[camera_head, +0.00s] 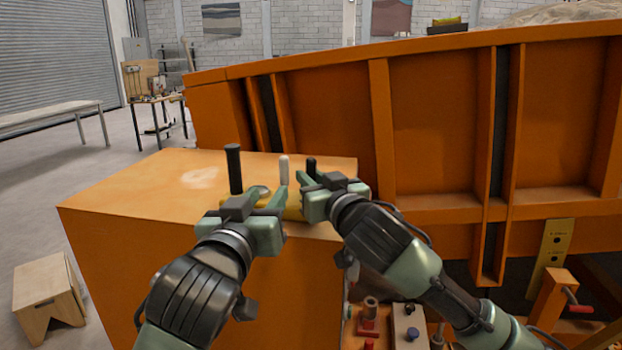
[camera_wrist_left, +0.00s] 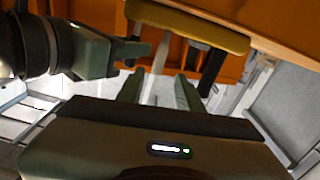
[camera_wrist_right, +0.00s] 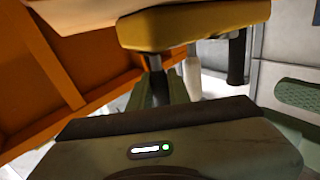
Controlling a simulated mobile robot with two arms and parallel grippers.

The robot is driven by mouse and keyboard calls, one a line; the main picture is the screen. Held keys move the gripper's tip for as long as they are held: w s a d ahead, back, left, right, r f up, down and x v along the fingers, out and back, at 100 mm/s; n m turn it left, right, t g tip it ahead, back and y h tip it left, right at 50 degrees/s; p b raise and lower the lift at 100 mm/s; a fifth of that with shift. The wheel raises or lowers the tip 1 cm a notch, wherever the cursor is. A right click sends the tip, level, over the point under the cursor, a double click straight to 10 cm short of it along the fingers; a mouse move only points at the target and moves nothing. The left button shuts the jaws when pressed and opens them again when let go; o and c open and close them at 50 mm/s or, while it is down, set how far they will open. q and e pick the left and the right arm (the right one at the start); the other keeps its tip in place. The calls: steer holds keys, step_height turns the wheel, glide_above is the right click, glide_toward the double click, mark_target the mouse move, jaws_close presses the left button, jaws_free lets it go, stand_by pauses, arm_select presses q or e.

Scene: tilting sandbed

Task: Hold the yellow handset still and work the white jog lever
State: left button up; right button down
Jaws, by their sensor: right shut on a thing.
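The yellow handset (camera_head: 293,209) lies on the orange box, mostly hidden by my grippers. It shows more fully in the left wrist view (camera_wrist_left: 195,26) and the right wrist view (camera_wrist_right: 200,24). The white jog lever (camera_head: 284,170) stands upright between two black levers. My left gripper (camera_head: 266,194) is open, its fingers on either side of the white lever (camera_wrist_left: 155,70) with gaps visible. My right gripper (camera_head: 312,186) is shut on the right black lever (camera_head: 311,164) at the handset's right end. The left black lever (camera_head: 234,168) stands outside my left gripper's fingers.
The orange box top (camera_head: 130,195) is clear at the left. The tall orange sandbed wall (camera_head: 430,120) rises behind and to the right. A panel with knobs (camera_head: 408,325) sits low at front right. A wooden stool (camera_head: 48,297) stands on the floor at left.

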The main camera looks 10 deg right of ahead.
stand_by(0.4)
arm_select(q)
steer(key=shift+w, duration=0.1)
steer(key=c, duration=0.7)
steer(key=w+a+r+t, duration=0.1)
steer(key=r, duration=0.1)
steer(key=w+a+r+m+t, duration=0.1)
steer(key=r, duration=0.1)
steer(key=w+a+r+m+t, duration=0.1)
steer(key=r, duration=0.1)
steer(key=shift+w+a+r+t+h, duration=0.1)
steer(key=shift+w+t+h, duration=0.2)
steer(key=shift+h, duration=0.1)
jaws_close()
step_height(320, 180, up, 6)
steer(key=a+f+m+g+h, duration=0.15)
steer(key=m+g+h, duration=0.35)
steer(key=m+h, duration=1.05)
steer(key=s+a+f+m+g+y, duration=0.1)
steer(key=a+f+m+g+y, duration=0.3)
steer(key=a+f+m+g, duration=0.3)
step_height(320, 180, down, 4)
steer(key=m+g, duration=0.3)
steer(key=m, duration=0.3)
steer(key=shift+g, duration=0.4)
steer(key=shift+s+d+r+y, duration=0.1)
steer(key=shift+y, duration=0.15)
